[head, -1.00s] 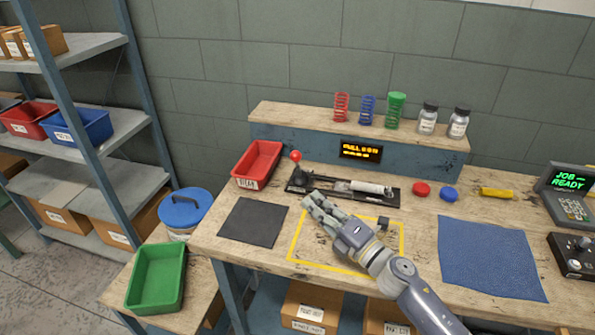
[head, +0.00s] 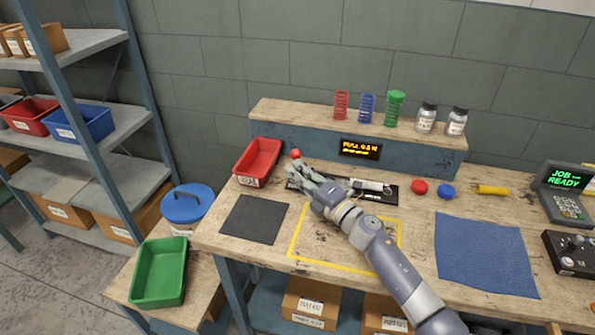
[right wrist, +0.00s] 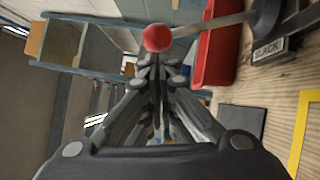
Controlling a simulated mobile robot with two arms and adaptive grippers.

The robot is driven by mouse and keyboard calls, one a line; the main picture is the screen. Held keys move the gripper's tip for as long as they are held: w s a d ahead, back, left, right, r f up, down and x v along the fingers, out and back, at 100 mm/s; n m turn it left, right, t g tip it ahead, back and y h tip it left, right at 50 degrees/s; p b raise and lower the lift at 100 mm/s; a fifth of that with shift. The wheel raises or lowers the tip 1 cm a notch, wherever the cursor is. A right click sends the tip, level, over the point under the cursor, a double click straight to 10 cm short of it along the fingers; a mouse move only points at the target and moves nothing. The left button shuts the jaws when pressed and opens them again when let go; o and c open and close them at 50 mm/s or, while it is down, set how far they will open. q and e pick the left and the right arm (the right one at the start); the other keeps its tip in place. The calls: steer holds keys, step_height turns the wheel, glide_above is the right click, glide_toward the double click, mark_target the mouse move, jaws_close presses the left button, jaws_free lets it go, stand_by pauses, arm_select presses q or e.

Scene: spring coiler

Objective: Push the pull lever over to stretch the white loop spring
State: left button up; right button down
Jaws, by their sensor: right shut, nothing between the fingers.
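The pull lever's red ball knob (head: 295,153) shows just beyond my right gripper (head: 292,168) in the head view. In the right wrist view the knob (right wrist: 157,38) is at the fingertips, with its grey rod running right to a dark base (right wrist: 268,16); I cannot tell whether they touch. My right gripper (right wrist: 155,62) is shut and empty. The white loop spring (head: 368,185) lies along the black fixture (head: 388,196), partly hidden by my gripper. The amber display (head: 360,149) is lit, its digits too small to read surely. My left gripper is not in view.
A red bin (head: 258,162) stands left of the lever. Coloured springs (head: 367,108) and jars (head: 427,119) stand on the back shelf. Red (head: 419,187) and blue (head: 446,191) discs lie right of the fixture. The yellow-outlined area (head: 310,252) is partly under my arm.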

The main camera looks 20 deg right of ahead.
steer(key=w+d+r+m+g+h+p, duration=0.1)
steer(key=w+d+r+m+g+p, duration=0.1)
steer(key=w+d+p, duration=0.5)
steer(key=w+r+m+p, duration=0.1)
steer(key=w+r+p, duration=0.1)
steer(key=w, duration=0.1)
steer(key=shift+w+r+m, duration=0.2)
steer(key=shift+m, duration=0.2)
stand_by(1.1)
stand_by(0.3)
